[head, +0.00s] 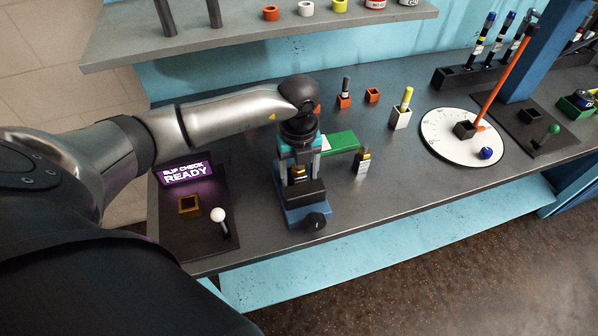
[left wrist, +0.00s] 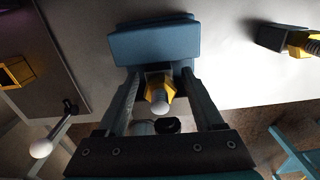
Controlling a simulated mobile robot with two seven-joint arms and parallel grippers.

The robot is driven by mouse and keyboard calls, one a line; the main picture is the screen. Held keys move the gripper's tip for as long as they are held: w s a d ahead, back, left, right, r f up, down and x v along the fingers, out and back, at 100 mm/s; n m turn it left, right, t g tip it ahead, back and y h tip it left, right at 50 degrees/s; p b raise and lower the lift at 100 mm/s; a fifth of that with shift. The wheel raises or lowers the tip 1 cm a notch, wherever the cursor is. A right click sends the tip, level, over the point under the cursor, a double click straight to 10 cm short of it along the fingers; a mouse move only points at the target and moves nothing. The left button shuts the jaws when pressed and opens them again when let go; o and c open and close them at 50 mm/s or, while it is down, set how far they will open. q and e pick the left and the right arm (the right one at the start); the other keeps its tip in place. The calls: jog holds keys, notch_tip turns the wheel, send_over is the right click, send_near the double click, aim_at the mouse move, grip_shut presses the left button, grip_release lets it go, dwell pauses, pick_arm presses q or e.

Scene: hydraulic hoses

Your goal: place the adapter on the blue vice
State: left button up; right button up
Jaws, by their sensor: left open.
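The blue vice (head: 303,214) stands at the table's front edge, with a black round knob at its front. A brass-yellow hex adapter (left wrist: 158,92) with a pale rounded tip sits at the vice, whose blue body (left wrist: 155,44) shows behind it in the left wrist view. My left gripper (left wrist: 161,84) is open, one finger on each side of the adapter. In the head view the gripper (head: 297,172) is directly above the vice, pointing down, and partly hides the adapter. I cannot tell exactly how the adapter rests in the vice. My right gripper is not in view.
Left of the vice is a dark panel with a "READY" display (head: 187,173), a yellow square socket (head: 189,205) and a white-knobbed lever (head: 219,216). To the right are a small block with a fitting (head: 362,162), a green block (head: 340,142) and a white disc (head: 449,146).

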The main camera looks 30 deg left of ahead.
pick_arm(q)
notch_tip(320, 180, up, 11)
jog(key=shift+r+p, duration=0.1)
jog(key=shift+p, duration=0.2)
jog(key=shift+r, duration=0.6)
